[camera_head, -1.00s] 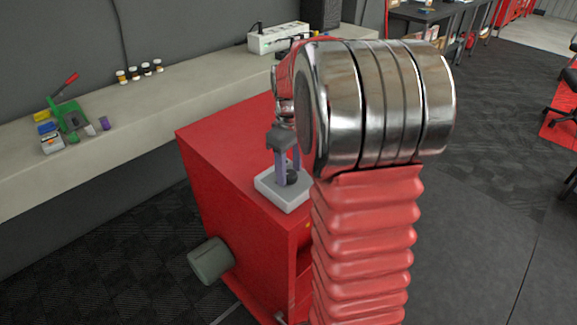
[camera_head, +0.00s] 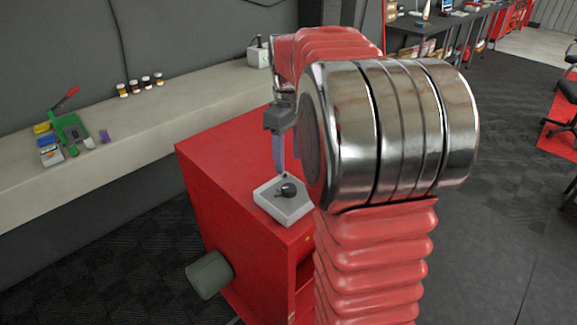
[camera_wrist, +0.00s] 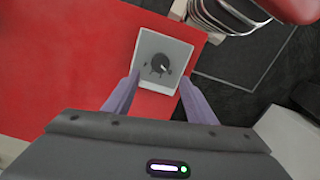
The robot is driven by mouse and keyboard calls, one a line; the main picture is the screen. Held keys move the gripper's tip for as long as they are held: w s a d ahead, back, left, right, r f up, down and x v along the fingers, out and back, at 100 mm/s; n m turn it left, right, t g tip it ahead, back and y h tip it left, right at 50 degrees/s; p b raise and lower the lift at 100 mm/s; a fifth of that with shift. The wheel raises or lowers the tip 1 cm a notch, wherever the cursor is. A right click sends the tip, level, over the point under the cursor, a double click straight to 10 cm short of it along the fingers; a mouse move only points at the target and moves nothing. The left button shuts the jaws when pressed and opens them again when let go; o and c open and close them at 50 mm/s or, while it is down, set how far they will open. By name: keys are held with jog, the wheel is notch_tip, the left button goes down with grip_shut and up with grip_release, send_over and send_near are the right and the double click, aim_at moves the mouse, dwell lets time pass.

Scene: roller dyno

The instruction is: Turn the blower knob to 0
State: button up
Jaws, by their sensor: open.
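The blower knob (camera_head: 288,190) is a dark round knob on a light grey box (camera_head: 270,208) that sits on the red cabinet top (camera_head: 215,152). In the wrist view the knob (camera_wrist: 160,64) shows near the middle of the box face (camera_wrist: 150,84), with a pale pointer mark directed toward the lower right. The markings around it are too small to read. My gripper (camera_head: 287,158) hangs above the box with its purple fingers down. In the wrist view its two fingers (camera_wrist: 157,97) are spread apart, with nothing between them and clear of the knob.
A grey cylinder (camera_head: 209,275) sticks out from the cabinet's side. Free cabinet top lies left of the box.

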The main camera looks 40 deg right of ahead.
notch_tip(320, 180, up, 5)
jog(key=shift+f, duration=0.15)
dwell(0.7)
jog(key=s+a+f+m+t, duration=0.1)
jog(key=s+a+f+t, duration=0.1)
jog(key=s+a, duration=0.6)
jog(key=s+a+f+m+t, duration=0.2)
jog(key=s+a, duration=0.7)
jog(key=a, duration=0.6)
notch_tip(320, 180, down, 2)
jog(key=shift+f+m+t, duration=0.1)
jog(key=shift+m+t, duration=0.2)
jog(key=shift+t, duration=0.5)
